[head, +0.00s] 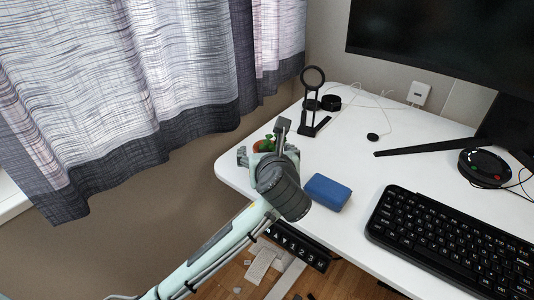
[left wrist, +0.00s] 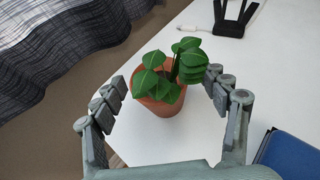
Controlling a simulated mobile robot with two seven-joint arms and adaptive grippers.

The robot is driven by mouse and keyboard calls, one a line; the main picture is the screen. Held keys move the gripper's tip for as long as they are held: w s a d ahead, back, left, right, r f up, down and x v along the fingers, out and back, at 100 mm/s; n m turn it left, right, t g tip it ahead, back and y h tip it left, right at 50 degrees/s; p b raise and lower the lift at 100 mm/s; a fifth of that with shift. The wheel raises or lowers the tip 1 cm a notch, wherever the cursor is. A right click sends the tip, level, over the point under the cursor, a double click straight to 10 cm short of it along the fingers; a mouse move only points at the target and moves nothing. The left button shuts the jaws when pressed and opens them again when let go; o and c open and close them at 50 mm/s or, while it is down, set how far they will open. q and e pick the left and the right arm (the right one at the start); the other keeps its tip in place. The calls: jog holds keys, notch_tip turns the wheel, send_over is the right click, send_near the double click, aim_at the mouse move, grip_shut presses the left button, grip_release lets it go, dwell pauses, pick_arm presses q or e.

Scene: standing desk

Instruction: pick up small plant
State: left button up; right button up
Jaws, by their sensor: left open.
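The small plant has green leaves in a terracotta pot. In the head view the plant (head: 265,145) stands near the left corner of the white desk, partly hidden by my left gripper. In the left wrist view the plant (left wrist: 168,78) stands upright between the fingers. My left gripper (head: 262,148) is open, with its fingers on either side of the pot; it also shows in the left wrist view (left wrist: 166,88). Gaps show between both fingers and the pot. My right gripper is not in view.
A blue box (head: 328,192) lies just right of my left gripper. A black stand (head: 312,110) is behind the plant. A keyboard (head: 450,240) and a monitor (head: 450,40) are to the right. The desk edge is close to the plant; a curtain (head: 140,90) hangs at left.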

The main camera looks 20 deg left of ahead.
pick_arm(q)
jog(key=c, duration=1.4)
jog(key=shift+r, duration=0.15)
